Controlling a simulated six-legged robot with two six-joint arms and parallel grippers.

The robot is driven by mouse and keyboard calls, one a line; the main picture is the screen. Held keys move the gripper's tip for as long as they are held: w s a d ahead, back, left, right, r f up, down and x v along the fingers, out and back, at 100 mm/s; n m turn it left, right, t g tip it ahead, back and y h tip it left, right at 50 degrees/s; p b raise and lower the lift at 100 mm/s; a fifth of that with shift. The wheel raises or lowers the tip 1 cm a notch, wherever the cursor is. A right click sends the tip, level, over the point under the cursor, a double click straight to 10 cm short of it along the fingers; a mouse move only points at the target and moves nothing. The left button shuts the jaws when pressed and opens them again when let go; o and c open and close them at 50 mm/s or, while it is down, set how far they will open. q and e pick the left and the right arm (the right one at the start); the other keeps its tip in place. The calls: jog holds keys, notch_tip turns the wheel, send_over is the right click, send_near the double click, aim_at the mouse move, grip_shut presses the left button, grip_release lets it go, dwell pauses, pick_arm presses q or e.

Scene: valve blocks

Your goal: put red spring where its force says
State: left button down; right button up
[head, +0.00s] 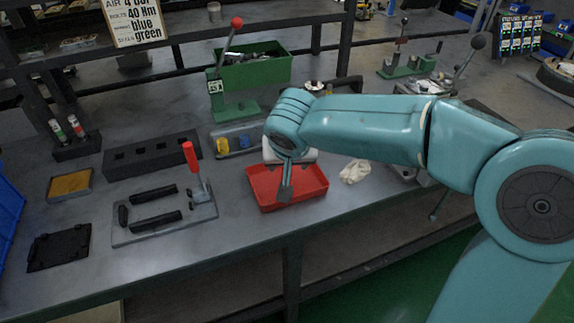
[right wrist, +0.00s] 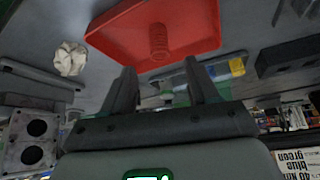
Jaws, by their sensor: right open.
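The red spring (right wrist: 158,42) shows in the right wrist view as a coil in the red tray (right wrist: 112,36). In the head view the same red tray (head: 312,186) sits near the bench's front edge; I cannot make out the spring there, and my gripper covers part of the tray. My right gripper (head: 285,192) reaches down over the tray. In the right wrist view its two fingers (right wrist: 162,84) are apart with nothing between them, and the spring lies beyond their tips. A green lever press (head: 232,108) with a small label stands behind; its figures are unclear. My left gripper is not in view.
A black block with square pockets (head: 128,165), a plate with a red-handled clamp (head: 150,230), a yellow-topped box (head: 70,185) and a black mat (head: 60,248) lie left. A sign (head: 135,20) stands behind. A white rag (head: 354,171) lies right of the tray.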

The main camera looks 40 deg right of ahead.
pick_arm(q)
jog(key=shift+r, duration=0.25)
pick_arm(e)
jog(key=v, duration=0.4)
jog(key=shift+s, duration=0.1)
